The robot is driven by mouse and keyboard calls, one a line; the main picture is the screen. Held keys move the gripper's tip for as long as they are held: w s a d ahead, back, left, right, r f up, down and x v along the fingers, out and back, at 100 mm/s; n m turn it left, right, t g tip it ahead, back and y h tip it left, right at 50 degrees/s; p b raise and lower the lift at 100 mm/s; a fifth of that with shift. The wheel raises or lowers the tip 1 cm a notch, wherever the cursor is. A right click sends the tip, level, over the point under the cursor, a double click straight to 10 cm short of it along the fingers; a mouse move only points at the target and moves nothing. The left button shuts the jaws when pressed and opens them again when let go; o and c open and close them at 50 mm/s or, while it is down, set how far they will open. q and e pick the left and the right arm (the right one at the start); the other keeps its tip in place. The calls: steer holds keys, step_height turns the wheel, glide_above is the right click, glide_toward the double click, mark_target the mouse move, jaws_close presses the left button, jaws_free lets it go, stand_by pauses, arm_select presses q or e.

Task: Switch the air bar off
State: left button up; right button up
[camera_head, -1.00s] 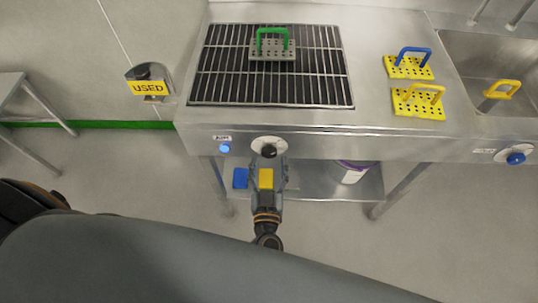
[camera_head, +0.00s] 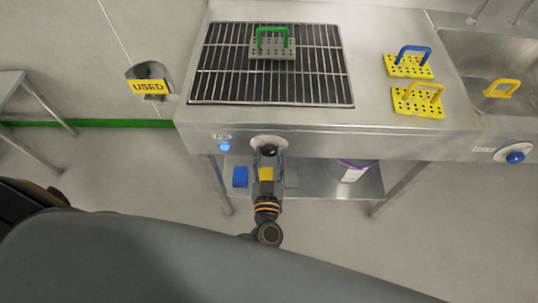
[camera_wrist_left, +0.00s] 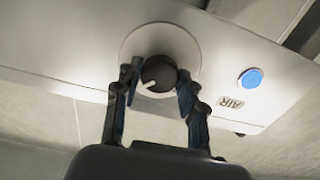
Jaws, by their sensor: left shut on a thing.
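The air bar's control is a black knob (camera_head: 268,150) on a pale round plate on the bench's front panel. A blue light (camera_head: 225,147) and an AIR label are beside it; they also show in the left wrist view, the light (camera_wrist_left: 250,78) and the label (camera_wrist_left: 230,102). My left gripper (camera_head: 267,158) is at the knob, its fingers on either side. In the left wrist view the fingers are closed around the knob (camera_wrist_left: 158,74), whose white pointer mark is tilted. My right gripper is not in view.
A grille (camera_head: 215,75) on the bench top bears a grey perforated plate with a green handle (camera_head: 272,48). Two yellow perforated plates (camera_head: 418,102) stand to the right, near a sink (camera_head: 500,55). A USED bin (camera_head: 150,87) hangs left.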

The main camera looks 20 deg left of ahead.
arm_select(q)
steer(key=shift+n, duration=0.6)
steer(key=n, duration=0.3)
steer(key=n+b, duration=0.1)
steer(key=n, duration=0.3)
steer(key=shift+f+n, duration=0.1)
steer(key=shift+n, duration=0.2)
steer(key=n+b, duration=0.1)
steer(key=n, duration=0.3)
steer(key=n+b, duration=0.2)
steer(key=n, duration=0.3)
steer(key=o, duration=1.2)
steer(key=shift+c, duration=0.2)
